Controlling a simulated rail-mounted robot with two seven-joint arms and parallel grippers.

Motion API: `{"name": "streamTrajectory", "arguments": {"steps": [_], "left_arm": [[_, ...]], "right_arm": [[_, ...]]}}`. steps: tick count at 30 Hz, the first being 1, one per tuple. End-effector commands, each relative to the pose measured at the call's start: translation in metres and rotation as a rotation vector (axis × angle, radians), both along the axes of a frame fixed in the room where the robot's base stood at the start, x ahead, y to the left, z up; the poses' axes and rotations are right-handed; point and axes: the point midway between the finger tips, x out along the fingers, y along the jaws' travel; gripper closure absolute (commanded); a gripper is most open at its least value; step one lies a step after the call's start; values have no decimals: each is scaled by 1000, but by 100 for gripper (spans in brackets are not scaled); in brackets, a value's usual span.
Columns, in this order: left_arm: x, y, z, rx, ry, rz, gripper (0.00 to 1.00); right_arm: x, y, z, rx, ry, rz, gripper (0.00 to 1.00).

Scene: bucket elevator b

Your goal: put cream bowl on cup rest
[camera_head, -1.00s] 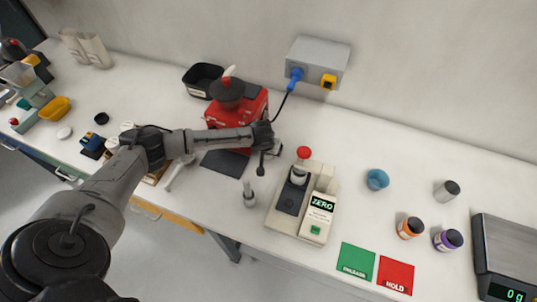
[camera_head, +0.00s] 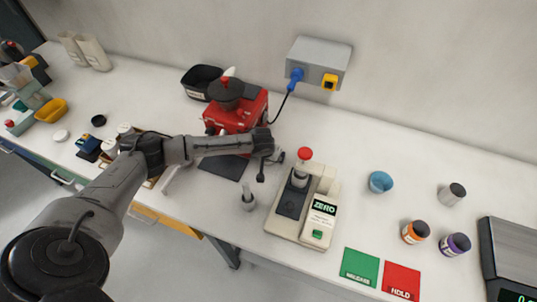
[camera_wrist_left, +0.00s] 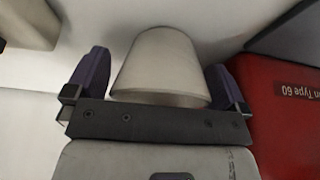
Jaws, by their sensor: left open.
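In the left wrist view, a cream tapered cup-like thing (camera_wrist_left: 165,68), which looks like the cream bowl, sits between the purple fingers of my left gripper (camera_wrist_left: 160,85). The fingers are apart, with a narrow gap visible on each side of it. In the head view my left arm reaches to the right side of the red machine (camera_head: 236,110); its fingers are mostly hidden, and I cannot make out the bowl clearly there. A dark flat plate (camera_head: 222,166) lies in front of the machine. I cannot tell for sure which part is the cup rest. My right gripper is not in view.
A cream device marked ZERO (camera_head: 319,217) with a red-topped part (camera_head: 304,155) stands right of the gripper. A small metal piece (camera_head: 248,198) stands just left of it. A blue cup (camera_head: 380,182), several jars and a scale (camera_head: 512,250) are farther right. A wall box (camera_head: 319,62) hangs behind.

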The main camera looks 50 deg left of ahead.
Motion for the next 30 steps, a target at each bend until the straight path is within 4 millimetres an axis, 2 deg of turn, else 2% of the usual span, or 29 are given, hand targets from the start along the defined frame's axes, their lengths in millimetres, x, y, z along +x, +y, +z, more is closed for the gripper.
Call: {"name": "streamTrajectory", "arguments": {"steps": [5, 8, 21, 28, 30], "left_arm": [[0, 0, 2, 0, -1, 0, 0], [-2, -1, 10, 0, -1, -1, 0], [-28, -14, 81, 0, -1, 0, 0], [-38, -18, 106, 0, -1, 0, 0], [-39, -19, 110, 0, 0, 0, 6]], "right_arm": [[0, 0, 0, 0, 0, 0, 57], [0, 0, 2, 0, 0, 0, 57], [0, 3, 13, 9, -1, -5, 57], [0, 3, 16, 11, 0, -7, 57], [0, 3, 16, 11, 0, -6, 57]]}}
